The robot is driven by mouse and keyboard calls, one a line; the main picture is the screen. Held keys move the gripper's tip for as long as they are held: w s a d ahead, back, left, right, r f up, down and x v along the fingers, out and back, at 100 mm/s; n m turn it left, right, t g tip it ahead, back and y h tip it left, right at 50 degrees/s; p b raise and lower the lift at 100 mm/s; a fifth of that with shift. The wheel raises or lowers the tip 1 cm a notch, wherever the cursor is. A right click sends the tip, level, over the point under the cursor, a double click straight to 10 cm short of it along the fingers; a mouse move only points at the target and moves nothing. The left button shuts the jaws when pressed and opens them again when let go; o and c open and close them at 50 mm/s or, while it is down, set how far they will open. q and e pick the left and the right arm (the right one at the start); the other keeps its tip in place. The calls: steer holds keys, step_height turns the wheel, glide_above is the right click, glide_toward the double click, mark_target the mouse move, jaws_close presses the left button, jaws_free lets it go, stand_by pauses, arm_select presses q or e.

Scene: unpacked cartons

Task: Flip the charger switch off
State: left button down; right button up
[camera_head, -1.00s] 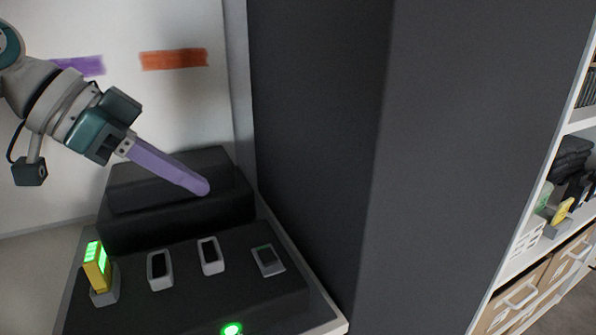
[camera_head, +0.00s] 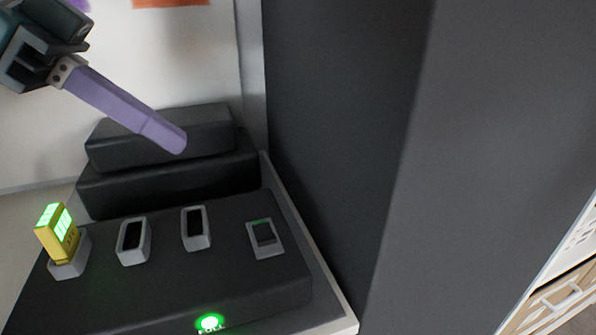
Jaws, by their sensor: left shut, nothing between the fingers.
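The charger (camera_head: 170,275) is a black stepped unit on a light surface. Its switch (camera_head: 264,235) is a dark rocker in a pale square frame with a green strip at its far edge, at the right of the deck. A green light (camera_head: 209,322) glows on the charger's front edge. My left gripper (camera_head: 178,142), with long purple fingers, is shut and empty. In the picture it lies over the charger's raised back block, up and left of the switch and apart from it. My right gripper is not in view.
A yellow device (camera_head: 58,234) with a lit green screen stands in the left charger slot. Two empty grey-rimmed slots (camera_head: 134,241) (camera_head: 196,229) lie between it and the switch. A tall dark panel (camera_head: 345,130) rises close on the right. Wooden drawers (camera_head: 560,292) show at far right.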

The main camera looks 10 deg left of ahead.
arm_select(q)
glide_above(264, 233)
steer(key=a, duration=0.1)
steer(key=f, duration=0.7)
steer(key=shift+s+f, duration=0.25)
steer(key=shift+s, duration=0.05)
steer(key=shift+s+f, duration=0.2)
steer(key=shift+f, duration=1.55)
